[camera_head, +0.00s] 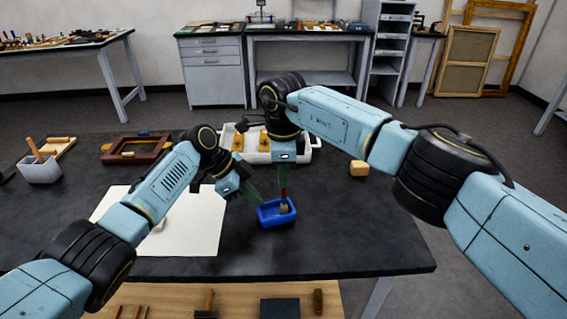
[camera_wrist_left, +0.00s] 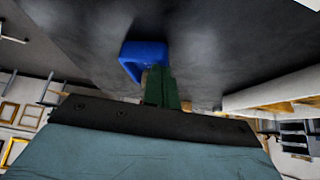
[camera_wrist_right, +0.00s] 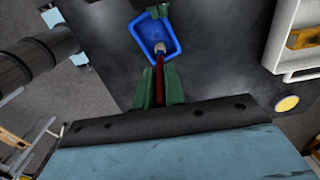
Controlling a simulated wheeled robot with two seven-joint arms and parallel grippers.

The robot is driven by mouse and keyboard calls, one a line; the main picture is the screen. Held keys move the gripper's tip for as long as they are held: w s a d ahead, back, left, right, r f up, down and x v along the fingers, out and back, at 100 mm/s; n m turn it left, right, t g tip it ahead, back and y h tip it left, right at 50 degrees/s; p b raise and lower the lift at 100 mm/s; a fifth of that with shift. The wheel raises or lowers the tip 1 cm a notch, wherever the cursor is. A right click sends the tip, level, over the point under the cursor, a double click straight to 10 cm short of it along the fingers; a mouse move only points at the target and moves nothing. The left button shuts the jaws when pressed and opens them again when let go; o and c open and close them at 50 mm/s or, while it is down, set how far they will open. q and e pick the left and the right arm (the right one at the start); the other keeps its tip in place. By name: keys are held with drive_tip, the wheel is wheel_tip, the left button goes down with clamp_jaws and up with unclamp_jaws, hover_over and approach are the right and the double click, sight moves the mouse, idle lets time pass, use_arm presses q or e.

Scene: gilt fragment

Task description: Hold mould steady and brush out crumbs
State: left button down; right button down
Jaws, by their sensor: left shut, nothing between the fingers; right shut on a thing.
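The mould is a small blue open tray (camera_head: 277,222) on the dark table, right of the white sheet. It also shows in the left wrist view (camera_wrist_left: 146,50) and the right wrist view (camera_wrist_right: 149,45). My left gripper (camera_head: 257,198) is shut with green fingers at the mould's left rim; whether they touch it is hard to tell. My right gripper (camera_head: 284,172) points down above the mould, shut on a brush with a red handle (camera_wrist_right: 160,72). The brush's pale tip (camera_head: 284,208) is inside the mould. Any crumbs are too small to make out.
A white tray (camera_head: 303,152) with gold pieces stands behind the grippers. The table's right front is clear.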

use_arm(q)
drive_tip(key=shift+s+f, duration=0.1)
drive_tip(key=shift+f, duration=0.15)
drive_tip(key=shift+a, duration=0.1)
use_arm(e)
drive_tip(key=shift+d+f, duration=0.1)
drive_tip(key=shift+d, duration=0.05)
drive_tip(key=shift+s+a, duration=0.6)
drive_tip(key=shift+a, duration=1.45)
drive_tip(key=d, duration=0.2)
drive_tip(key=w+d, duration=0.1)
drive_tip(key=d, duration=0.1)
drive_tip(key=shift+w, duration=0.1)
drive_tip(key=shift+r, duration=4.1)
use_arm(q)
drive_tip(key=shift+r, duration=3.25)
